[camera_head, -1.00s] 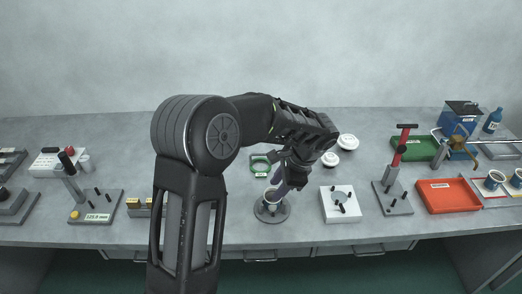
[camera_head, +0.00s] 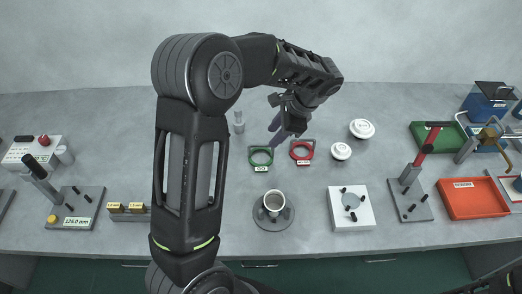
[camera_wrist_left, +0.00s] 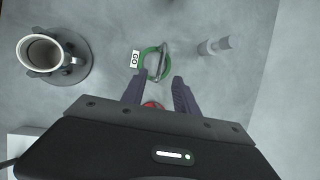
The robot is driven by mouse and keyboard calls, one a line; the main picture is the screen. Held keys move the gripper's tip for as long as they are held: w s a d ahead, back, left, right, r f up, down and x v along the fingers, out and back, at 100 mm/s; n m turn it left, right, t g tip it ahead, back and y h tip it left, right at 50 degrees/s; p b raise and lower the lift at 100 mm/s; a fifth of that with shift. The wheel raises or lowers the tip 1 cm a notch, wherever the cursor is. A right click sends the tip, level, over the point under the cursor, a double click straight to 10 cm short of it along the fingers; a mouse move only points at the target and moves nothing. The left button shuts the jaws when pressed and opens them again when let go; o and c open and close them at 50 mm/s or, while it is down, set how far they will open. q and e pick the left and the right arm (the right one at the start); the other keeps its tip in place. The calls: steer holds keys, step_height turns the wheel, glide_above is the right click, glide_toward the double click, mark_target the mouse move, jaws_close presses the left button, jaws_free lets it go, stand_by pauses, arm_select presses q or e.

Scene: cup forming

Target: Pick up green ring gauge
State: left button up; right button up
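The green ring gauge (camera_head: 261,156) lies flat on the grey bench with a white GO label; it also shows in the left wrist view (camera_wrist_left: 143,62), just beyond my fingertips. My left gripper (camera_head: 275,132) hangs above the bench, just behind and right of the green ring in the head view. In the left wrist view its two purple fingers (camera_wrist_left: 157,82) are apart with nothing between them. It is not touching the ring. My right gripper is not in view.
A red ring gauge (camera_head: 302,151) lies just right of the green one, partly hidden in the wrist view. In front, a cup (camera_head: 273,201) sits on a round grey base. A white block fixture (camera_head: 352,222) and white round pieces (camera_head: 341,151) stand to the right.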

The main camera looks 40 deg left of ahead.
mark_target(266, 145)
arm_select(q)
steer(key=shift+x, duration=1.3)
steer(key=shift+a+f+p, duration=0.1)
steer(key=shift+f+p, duration=0.1)
steer(key=shift+p, duration=0.15)
steer(key=shift+p+x, duration=0.6)
steer(key=shift+x, duration=1.8)
steer(key=shift+c, duration=0.3)
jaws_close()
